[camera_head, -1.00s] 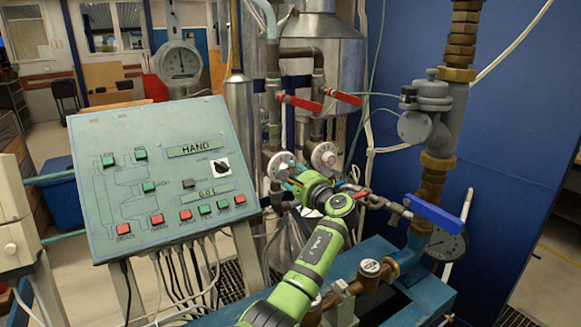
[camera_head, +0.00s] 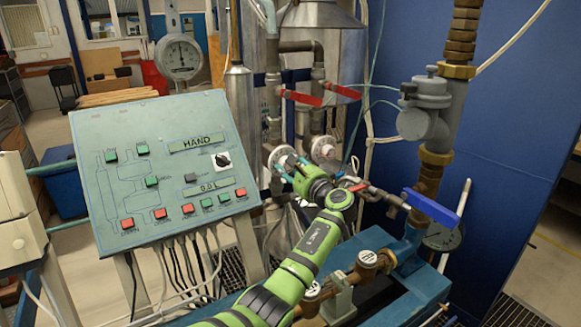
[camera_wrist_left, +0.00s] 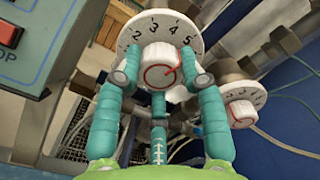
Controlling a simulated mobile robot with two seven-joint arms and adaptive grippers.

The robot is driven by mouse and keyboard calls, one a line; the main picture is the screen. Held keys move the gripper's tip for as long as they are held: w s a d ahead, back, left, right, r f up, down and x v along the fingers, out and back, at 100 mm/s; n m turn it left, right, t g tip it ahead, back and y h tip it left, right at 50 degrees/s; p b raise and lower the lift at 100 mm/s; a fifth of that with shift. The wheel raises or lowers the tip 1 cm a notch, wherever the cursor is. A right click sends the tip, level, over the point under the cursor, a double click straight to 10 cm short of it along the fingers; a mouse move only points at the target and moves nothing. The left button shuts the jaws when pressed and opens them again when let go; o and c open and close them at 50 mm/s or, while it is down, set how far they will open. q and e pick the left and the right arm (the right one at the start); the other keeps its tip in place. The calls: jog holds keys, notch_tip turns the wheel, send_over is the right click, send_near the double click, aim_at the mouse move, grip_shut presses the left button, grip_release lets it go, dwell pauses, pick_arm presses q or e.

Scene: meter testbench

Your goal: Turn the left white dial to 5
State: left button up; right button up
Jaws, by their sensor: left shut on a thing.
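The left white dial (camera_head: 279,156) is on the pipework right of the control panel. In the left wrist view its number plate (camera_wrist_left: 153,24) shows 1 to 5, and its white knob (camera_wrist_left: 158,57) has a red ring and a red mark pointing to the upper right, roughly toward 5. My left gripper (camera_head: 288,168) is at this dial; in the left wrist view its teal fingers (camera_wrist_left: 163,80) are closed around the knob, with a third finger below. The right white dial (camera_head: 323,149) is untouched, and also shows in the left wrist view (camera_wrist_left: 241,110). My right gripper is out of view.
The control panel (camera_head: 110,190) with several buttons stands close on the left. Two red valve levers (camera_head: 302,98) are above the dials. A blue-handled valve (camera_head: 431,207) and brown pipes (camera_head: 436,190) are on the right. A round gauge (camera_head: 178,55) stands behind.

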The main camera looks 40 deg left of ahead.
pick_arm(q)
jog(key=shift+r, duration=0.15)
jog(key=o, duration=1.1)
jog(key=shift+a, duration=0.1)
jog(key=shift+o, duration=0.2)
jog(key=v, duration=1.2)
